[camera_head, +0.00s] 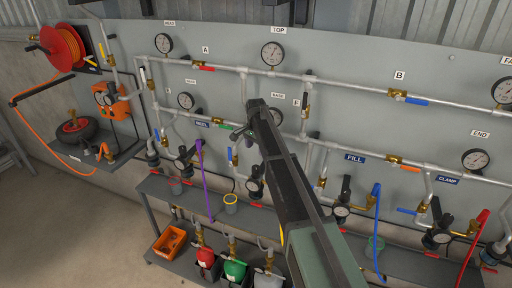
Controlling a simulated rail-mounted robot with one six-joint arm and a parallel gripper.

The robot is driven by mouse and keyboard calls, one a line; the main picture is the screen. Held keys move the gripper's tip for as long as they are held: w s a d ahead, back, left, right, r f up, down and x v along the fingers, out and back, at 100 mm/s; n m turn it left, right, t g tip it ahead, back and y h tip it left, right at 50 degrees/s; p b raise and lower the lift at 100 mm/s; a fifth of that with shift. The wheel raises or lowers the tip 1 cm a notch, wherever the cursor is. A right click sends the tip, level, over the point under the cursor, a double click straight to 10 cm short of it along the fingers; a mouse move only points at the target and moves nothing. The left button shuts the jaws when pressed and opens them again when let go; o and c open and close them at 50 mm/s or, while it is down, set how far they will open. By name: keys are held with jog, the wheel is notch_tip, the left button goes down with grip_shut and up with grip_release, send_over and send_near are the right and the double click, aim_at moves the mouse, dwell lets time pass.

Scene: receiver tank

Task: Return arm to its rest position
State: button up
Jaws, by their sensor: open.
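My arm reaches up from the lower right of the head view. My gripper (241,132) is at its far end, in front of the grey panel near the middle pipes. It is small in the picture and looks open, with nothing seen in it. Whether it touches a pipe or valve behind it cannot be told. My arm hides part of the pipework and the shelf behind it.
The grey panel (340,125) carries pipes, coloured valves and gauges such as the TOP gauge (273,53). An orange bin (169,243) sits lower left. A red hose reel (62,48) hangs upper left. Floor at lower left is clear.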

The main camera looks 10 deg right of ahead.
jog(key=shift+f, duration=0.15)
jog(key=s+f+n+b, duration=0.2)
jog(key=s+n, duration=0.9)
jog(key=s, duration=2.7)
jog(key=shift+s+f+b, duration=0.2)
jog(key=shift+s+b, duration=0.1)
